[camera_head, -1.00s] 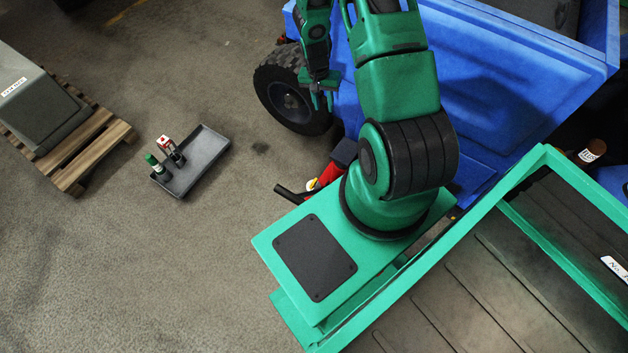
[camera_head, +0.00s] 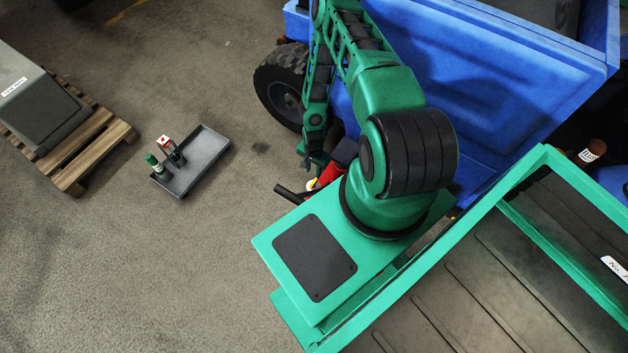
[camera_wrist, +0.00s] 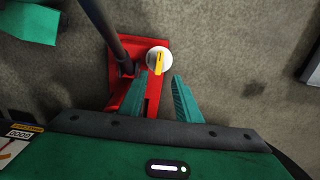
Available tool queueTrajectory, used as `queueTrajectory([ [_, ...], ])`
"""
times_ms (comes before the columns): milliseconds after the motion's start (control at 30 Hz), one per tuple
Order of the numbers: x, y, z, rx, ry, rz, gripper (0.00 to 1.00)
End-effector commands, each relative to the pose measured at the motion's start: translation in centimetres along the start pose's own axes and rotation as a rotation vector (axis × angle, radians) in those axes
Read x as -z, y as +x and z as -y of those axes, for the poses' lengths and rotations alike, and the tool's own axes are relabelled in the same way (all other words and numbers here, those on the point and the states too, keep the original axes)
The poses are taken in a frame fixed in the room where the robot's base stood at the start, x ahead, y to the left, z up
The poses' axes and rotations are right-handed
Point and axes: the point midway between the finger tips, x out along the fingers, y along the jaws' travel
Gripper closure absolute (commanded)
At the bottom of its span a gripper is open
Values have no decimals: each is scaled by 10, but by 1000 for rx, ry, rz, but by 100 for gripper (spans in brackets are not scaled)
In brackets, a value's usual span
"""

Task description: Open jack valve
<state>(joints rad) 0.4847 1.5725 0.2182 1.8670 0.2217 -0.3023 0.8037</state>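The red jack (camera_head: 332,174) is on the floor beside the blue vehicle, partly hidden by my arm. It also shows in the wrist view (camera_wrist: 153,103). Its valve is a round white knob (camera_wrist: 158,58) with a yellow lever lying roughly along the picture's vertical. In the head view the valve (camera_head: 312,184) is small, just below my gripper (camera_head: 310,165). In the wrist view my gripper (camera_wrist: 158,76) is open and empty. Its green fingers are on either side over the red body, with the knob just beyond the tips. I see no contact with the knob.
The jack's dark handle (camera_wrist: 104,28) rises left of the valve and could obstruct. The blue vehicle (camera_head: 480,95) and its wheel (camera_head: 285,92) are close by. A grey tray (camera_head: 205,165) with bottles and a wooden pallet (camera_head: 100,140) are farther left. The floor between is clear.

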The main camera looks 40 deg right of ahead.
Motion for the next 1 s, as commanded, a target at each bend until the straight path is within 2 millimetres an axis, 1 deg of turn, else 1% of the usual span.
queueTrajectory([
  [300, 0, 52, -1, -1, 0, 0, 70],
  [500, 0, 80, 0, -1, 0, 0, 70],
  [700, 1, 94, 0, -1, -1, 0, 70],
  [1000, 1, 97, 0, 0, -1, -1, 70],
])
